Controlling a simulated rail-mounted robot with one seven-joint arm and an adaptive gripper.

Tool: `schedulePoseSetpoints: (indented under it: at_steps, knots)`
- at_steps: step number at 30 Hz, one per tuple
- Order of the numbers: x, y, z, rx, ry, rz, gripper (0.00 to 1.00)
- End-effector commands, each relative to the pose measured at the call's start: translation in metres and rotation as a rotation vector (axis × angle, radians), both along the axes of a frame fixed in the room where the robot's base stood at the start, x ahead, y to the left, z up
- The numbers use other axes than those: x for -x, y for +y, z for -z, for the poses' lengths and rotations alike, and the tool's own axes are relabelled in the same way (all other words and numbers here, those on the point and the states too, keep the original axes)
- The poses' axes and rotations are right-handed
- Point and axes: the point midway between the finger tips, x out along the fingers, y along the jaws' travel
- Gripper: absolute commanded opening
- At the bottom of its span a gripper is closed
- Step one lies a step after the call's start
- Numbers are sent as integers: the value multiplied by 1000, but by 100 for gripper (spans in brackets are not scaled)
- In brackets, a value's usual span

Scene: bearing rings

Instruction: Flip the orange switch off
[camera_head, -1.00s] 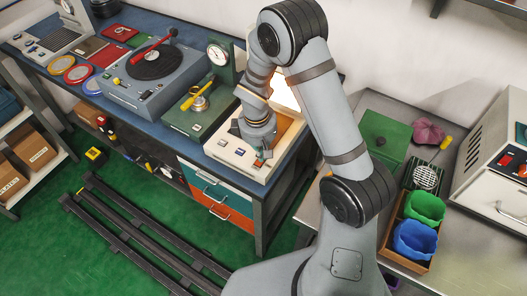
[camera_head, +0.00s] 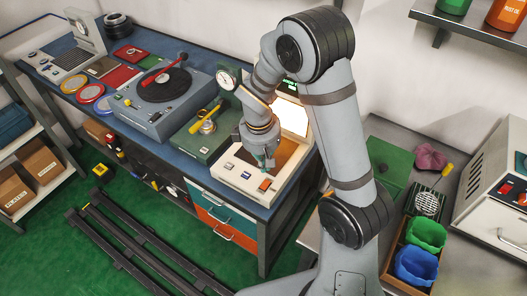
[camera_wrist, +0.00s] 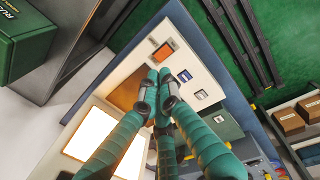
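The orange switch (camera_head: 265,184) sits at the right end of a white control panel (camera_head: 236,179) on the blue bench. In the wrist view the orange switch (camera_wrist: 163,49) lies in a pale frame, just beyond my fingertips. My gripper (camera_head: 268,168) points down over the panel, close behind the switch in the head view. I cannot tell whether the tips touch the panel. The switch's on or off position is not clear.
Other switches, including a blue one (camera_wrist: 184,76), sit beside the orange one on the panel. A bright lit screen (camera_head: 291,117) stands behind it. A green scale box (camera_head: 203,138) and a turntable (camera_head: 165,92) are to the left.

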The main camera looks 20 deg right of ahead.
Motion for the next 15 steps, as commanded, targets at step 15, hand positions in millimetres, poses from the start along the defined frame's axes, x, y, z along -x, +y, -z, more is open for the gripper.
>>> schedulePoseSetpoints:
  at_steps: [15]
  knots:
    - [4,5,-52,0,0,-1,0]
